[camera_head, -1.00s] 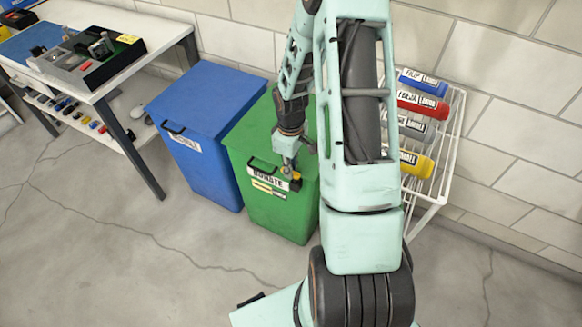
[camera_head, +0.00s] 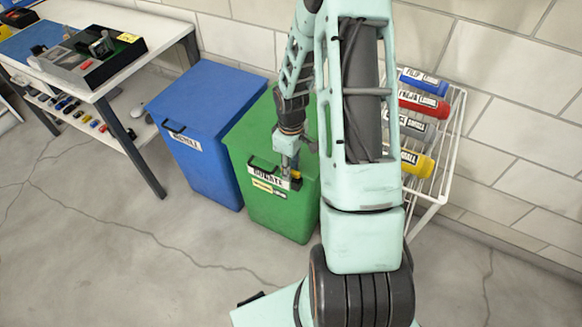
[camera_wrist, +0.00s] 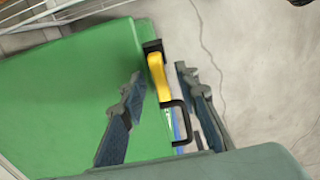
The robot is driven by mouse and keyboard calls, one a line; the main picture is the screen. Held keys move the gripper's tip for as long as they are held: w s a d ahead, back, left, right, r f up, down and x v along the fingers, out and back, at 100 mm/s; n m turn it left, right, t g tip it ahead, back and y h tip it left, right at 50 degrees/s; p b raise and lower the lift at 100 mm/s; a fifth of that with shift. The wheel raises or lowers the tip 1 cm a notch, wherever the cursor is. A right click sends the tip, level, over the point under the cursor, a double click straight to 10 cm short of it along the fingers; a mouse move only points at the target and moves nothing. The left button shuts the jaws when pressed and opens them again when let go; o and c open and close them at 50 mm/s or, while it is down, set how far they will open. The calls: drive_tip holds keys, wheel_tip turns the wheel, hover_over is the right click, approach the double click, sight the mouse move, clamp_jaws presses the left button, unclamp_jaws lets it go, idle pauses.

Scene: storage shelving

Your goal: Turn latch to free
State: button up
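The green bin (camera_head: 250,135) stands in the middle of the head view. A yellow latch with a black mount (camera_head: 296,183) sits at the right end of its front edge, beside the label. In the wrist view the yellow latch (camera_wrist: 158,78) lies between the two fingers of my gripper (camera_wrist: 159,76). The fingers are apart, one over the green lid and one over the floor side, with visible gaps to the latch. In the head view my gripper (camera_head: 288,168) points down at the bin's front edge. Its fingertips are small there, and contact cannot be told.
A black handle (camera_wrist: 181,122) is on the bin's front near the latch. A blue bin (camera_head: 200,120) stands to the left, and a workbench (camera_head: 120,75) beyond it. A white wire rack (camera_head: 445,150) with coloured bottles is on the right. The floor in front is clear.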

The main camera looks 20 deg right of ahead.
wheel_tip(320, 180, up, 12)
idle(0.5)
idle(0.4)
